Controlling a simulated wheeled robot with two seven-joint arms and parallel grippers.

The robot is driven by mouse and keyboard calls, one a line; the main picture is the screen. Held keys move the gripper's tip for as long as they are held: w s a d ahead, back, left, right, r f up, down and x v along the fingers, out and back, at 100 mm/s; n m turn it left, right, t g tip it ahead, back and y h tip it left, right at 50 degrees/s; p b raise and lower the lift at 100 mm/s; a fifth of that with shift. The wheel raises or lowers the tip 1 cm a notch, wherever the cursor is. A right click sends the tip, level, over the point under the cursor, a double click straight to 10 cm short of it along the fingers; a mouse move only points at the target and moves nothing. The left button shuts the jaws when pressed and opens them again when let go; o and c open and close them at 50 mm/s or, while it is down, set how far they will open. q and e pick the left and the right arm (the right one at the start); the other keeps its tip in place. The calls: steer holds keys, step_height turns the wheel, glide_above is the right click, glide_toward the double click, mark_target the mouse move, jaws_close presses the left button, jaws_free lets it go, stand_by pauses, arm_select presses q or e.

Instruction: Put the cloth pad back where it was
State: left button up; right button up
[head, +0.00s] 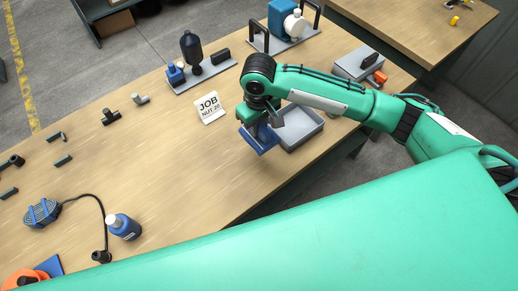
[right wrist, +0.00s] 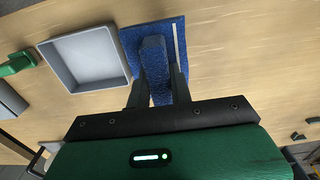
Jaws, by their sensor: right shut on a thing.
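The blue cloth pad (head: 263,142) is in my right gripper (head: 259,127), over the wooden bench beside the grey tray. In the right wrist view the pad (right wrist: 187,42) is a flat blue square with a raised blue ridge. The fingers of my right gripper (right wrist: 154,75) are shut on that ridge from both sides. A pale strip runs along one edge of the pad. I cannot tell whether the pad touches the bench. My left gripper is not in view.
The shallow grey tray (head: 301,128) is just right of the pad. A blue bottle (head: 124,227) stands front left. The bench middle is clear.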

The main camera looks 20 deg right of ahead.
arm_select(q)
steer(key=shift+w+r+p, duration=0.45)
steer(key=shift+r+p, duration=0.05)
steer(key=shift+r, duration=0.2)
arm_select(e)
steer(key=shift+f, duration=6.45)
steer(key=shift+f, duration=0.1)
steer(key=o, duration=0.9)
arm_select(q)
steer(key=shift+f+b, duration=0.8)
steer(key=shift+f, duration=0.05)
arm_select(e)
step_height(320, 180, up, 12)
steer(key=shift+r, duration=0.15)
steer(key=shift+a, duration=0.15)
